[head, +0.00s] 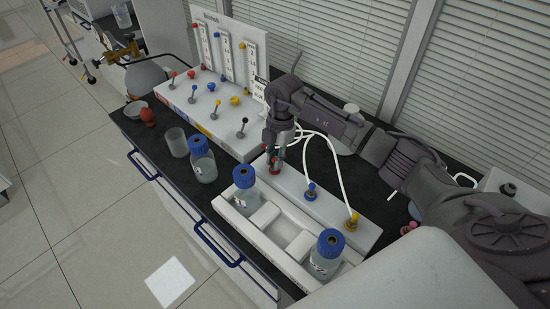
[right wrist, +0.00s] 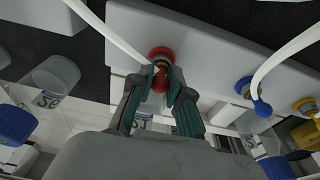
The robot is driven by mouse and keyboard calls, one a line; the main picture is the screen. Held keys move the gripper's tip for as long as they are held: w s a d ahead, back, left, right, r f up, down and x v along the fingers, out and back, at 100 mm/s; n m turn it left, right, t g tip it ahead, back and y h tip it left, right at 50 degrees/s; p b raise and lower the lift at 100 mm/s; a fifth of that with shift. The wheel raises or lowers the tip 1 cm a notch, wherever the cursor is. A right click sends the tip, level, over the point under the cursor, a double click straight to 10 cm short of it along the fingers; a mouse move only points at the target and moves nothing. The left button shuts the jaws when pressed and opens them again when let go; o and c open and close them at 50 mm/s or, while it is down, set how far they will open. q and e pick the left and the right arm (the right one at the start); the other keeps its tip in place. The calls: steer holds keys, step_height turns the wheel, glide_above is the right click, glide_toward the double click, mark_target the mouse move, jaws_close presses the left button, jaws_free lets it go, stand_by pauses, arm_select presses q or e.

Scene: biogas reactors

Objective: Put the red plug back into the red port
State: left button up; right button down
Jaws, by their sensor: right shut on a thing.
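The red port (right wrist: 161,52) shows as a red ring on the white reactor block, with a brassy middle. The red plug (right wrist: 160,82) is between the fingertips of my right gripper (right wrist: 163,88), which is shut on it. A white tube runs up and left from the plug. The plug is right at the port and overlaps it in the right wrist view; I cannot tell whether it is seated. In the head view my right gripper (head: 277,158) points down over the red port (head: 274,172) and hides most of the plug. My left gripper is not in view.
Blue (head: 310,190) and yellow (head: 351,221) plugs with white tubes sit on the same block (head: 330,208). Blue-capped bottles stand in front (head: 244,177), (head: 328,256). A valve panel (head: 215,125) stands behind left. A loose bottle (head: 202,160) and beaker (head: 176,142) are on the bench.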

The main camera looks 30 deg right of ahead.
steer(key=c, duration=1)
jaws_free()
steer(key=shift+c, duration=0.2)
step_height(320, 180, up, 12)
steer(key=d, duration=0.1)
steer(key=shift+w+d, duration=0.3)
steer(key=shift+d, duration=0.05)
steer(key=shift+f, duration=0.1)
